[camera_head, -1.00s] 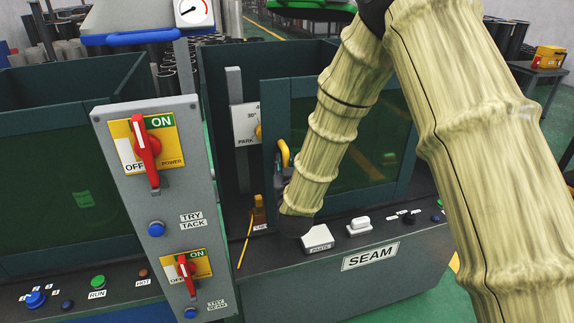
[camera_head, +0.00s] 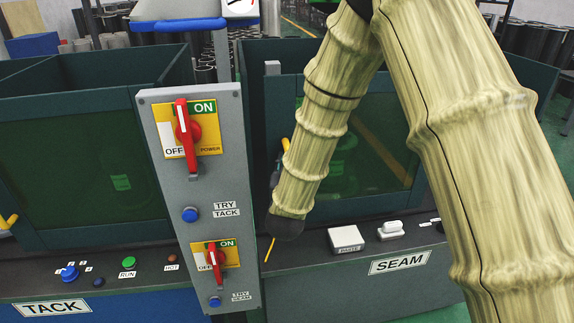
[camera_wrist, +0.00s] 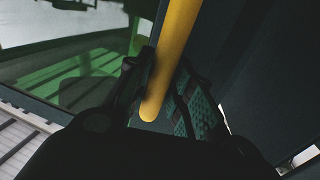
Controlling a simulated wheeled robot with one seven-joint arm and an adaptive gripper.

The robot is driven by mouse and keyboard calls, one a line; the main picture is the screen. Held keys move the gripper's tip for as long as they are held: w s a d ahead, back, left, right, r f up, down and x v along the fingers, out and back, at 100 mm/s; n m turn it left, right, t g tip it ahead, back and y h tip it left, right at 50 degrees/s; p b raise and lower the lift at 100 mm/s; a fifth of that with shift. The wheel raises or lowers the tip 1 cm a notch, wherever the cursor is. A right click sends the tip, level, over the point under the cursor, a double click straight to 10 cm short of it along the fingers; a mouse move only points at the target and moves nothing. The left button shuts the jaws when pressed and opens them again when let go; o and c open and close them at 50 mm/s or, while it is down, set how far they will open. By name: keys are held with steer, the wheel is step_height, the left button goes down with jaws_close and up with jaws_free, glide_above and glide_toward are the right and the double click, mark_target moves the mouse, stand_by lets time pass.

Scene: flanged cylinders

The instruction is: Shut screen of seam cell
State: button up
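The seam cell's screen (camera_head: 395,183) is a dark teal frame with a green see-through window, behind the box marked SEAM (camera_head: 399,263). Its left edge is close to the grey switch panel, and it covers most of a grey post whose top shows above it. The screen's yellow handle (camera_head: 285,144) shows just left of my arm. My gripper (camera_head: 276,178) is at this handle, largely hidden by my arm. In the wrist view the yellow bar (camera_wrist: 172,60) runs between the fingers of my gripper (camera_wrist: 165,85), which look closed around it.
A grey switch panel (camera_head: 210,140) with red levers and blue buttons stands close left of my gripper. The TACK cell (camera_head: 90,180) is further left.

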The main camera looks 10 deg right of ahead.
steer(key=shift+o, duration=1.4)
steer(key=shift+w+r, duration=0.1)
steer(key=shift+r, duration=0.1)
steer(key=shift+f, duration=0.1)
steer(key=s+a, duration=0.2)
steer(key=s, duration=1)
steer(key=shift+w, duration=0.1)
steer(key=w+d+n+y+p, duration=0.3)
steer(key=w+n+y, duration=0.1)
steer(key=w+y, duration=0.25)
steer(key=s+d+f+n+g+y+p, duration=0.3)
steer(key=s+d+f+n+y, duration=0.15)
steer(key=d+y, duration=0.2)
steer(key=shift+n+y, duration=0.25)
steer(key=shift+y, duration=0.05)
steer(key=p+x, duration=0.3)
steer(key=x, duration=0.9)
steer(key=shift+s+a, duration=0.1)
steer(key=shift+a, duration=0.05)
